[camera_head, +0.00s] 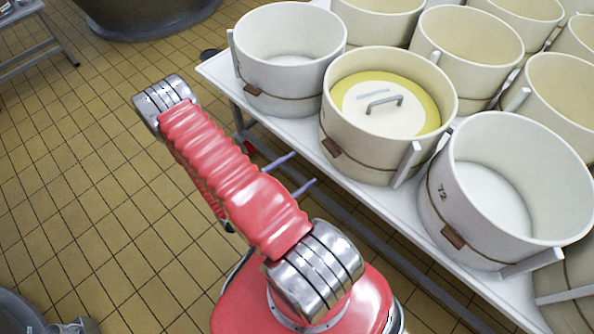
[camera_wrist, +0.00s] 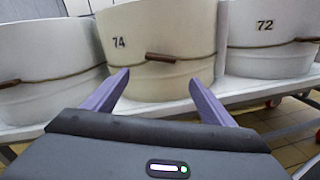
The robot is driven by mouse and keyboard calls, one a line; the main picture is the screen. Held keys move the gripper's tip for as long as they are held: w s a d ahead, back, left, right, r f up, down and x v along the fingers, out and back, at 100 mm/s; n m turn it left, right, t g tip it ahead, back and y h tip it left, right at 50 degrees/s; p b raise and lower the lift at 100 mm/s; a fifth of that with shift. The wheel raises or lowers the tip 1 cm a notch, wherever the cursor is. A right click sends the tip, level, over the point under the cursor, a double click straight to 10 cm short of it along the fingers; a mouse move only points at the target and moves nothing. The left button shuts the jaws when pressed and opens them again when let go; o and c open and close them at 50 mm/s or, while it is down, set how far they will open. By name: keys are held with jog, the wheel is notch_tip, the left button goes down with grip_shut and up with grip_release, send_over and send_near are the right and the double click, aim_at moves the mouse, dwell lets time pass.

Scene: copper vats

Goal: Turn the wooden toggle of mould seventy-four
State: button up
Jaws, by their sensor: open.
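Mould seventy-four (camera_wrist: 120,75) is cream-coloured and stands in the middle of the wrist view, with "74" on its wall. Its brown wooden toggle (camera_wrist: 160,57) lies roughly level on a thin cord (camera_wrist: 130,54) around the mould. In the head view this mould (camera_head: 360,165) holds a pale disc with a grey handle, and its toggle (camera_head: 331,147) faces my arm. My gripper (camera_wrist: 159,77) is open and empty, its two purple fingers pointing at the mould, with the toggle between and beyond the tips. In the head view the gripper (camera_head: 304,167) is apart from the mould, near the table edge.
Mould seventy-two (camera_head: 470,240) stands to the right, and another mould (camera_head: 280,105) to the left, both with toggles. More moulds crowd the white table (camera_head: 222,72) behind. A large vat stands at the top left.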

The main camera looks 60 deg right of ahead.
jog(key=w+a+r+m+g+y, duration=0.15)
jog(key=a+r+m+y, duration=0.25)
jog(key=r, duration=0.5)
jog(key=w+a+r+m+g+y, duration=0.1)
jog(key=w+a+r+m+y, duration=0.15)
jog(key=r+m, duration=0.45)
jog(key=a+r+t+y, duration=1)
jog(key=a+r+t, duration=0.3)
jog(key=a+r, duration=1)
jog(key=shift+a+r+m+y, duration=0.3)
jog(key=shift+a+r+y, duration=0.05)
jog(key=shift+a, duration=0.05)
jog(key=shift+c, duration=0.7)
